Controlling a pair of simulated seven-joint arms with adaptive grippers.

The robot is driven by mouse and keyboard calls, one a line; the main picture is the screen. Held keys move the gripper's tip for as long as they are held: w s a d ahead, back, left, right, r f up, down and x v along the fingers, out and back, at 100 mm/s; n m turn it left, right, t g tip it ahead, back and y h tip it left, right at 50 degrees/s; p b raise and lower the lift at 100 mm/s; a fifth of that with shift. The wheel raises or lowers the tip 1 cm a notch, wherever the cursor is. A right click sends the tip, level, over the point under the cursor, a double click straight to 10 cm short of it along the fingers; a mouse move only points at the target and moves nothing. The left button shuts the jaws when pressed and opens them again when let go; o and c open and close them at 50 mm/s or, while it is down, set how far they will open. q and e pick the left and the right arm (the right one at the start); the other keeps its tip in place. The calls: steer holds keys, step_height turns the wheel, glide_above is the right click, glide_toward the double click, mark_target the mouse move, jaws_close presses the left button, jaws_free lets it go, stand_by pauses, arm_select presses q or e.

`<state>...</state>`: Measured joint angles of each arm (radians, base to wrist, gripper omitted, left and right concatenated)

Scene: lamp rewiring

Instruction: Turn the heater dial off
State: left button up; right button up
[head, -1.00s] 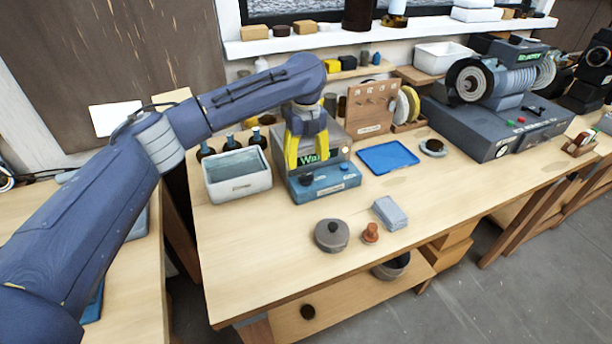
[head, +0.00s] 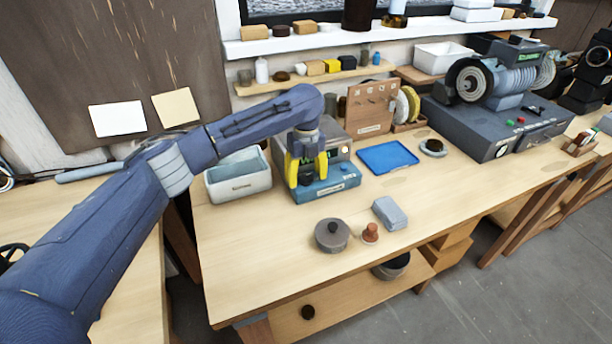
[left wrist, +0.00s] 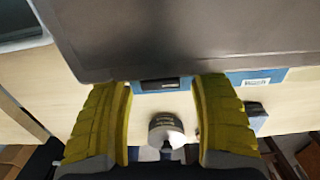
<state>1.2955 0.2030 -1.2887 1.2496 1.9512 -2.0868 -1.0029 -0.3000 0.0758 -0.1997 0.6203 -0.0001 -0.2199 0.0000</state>
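The heater (head: 340,186) is a grey-topped unit with a blue front panel, standing on the bench beside a pale basin. Its blue front also shows in the left wrist view (left wrist: 240,76). My left gripper (head: 307,178) hangs at the left part of that front, its two yellow fingers spread. A dark dial sits between or just behind the fingers. In the left wrist view a dark dial (left wrist: 163,84) lies between the fingertips, with a gap on both sides. The dial's setting is not readable. My right gripper is out of view.
The pale basin (head: 236,186) stands close left of the heater, and a blue tray (head: 388,157) lies to its right.

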mark_target(306, 175)
arm_select(q)
jaws_close()
stand_by(0.3)
steer(key=n, duration=0.4)
steer(key=shift+n, duration=0.3)
steer(key=shift+o, duration=0.2)
jaws_free()
step_height(306, 175, up, 12)
stand_by(0.9)
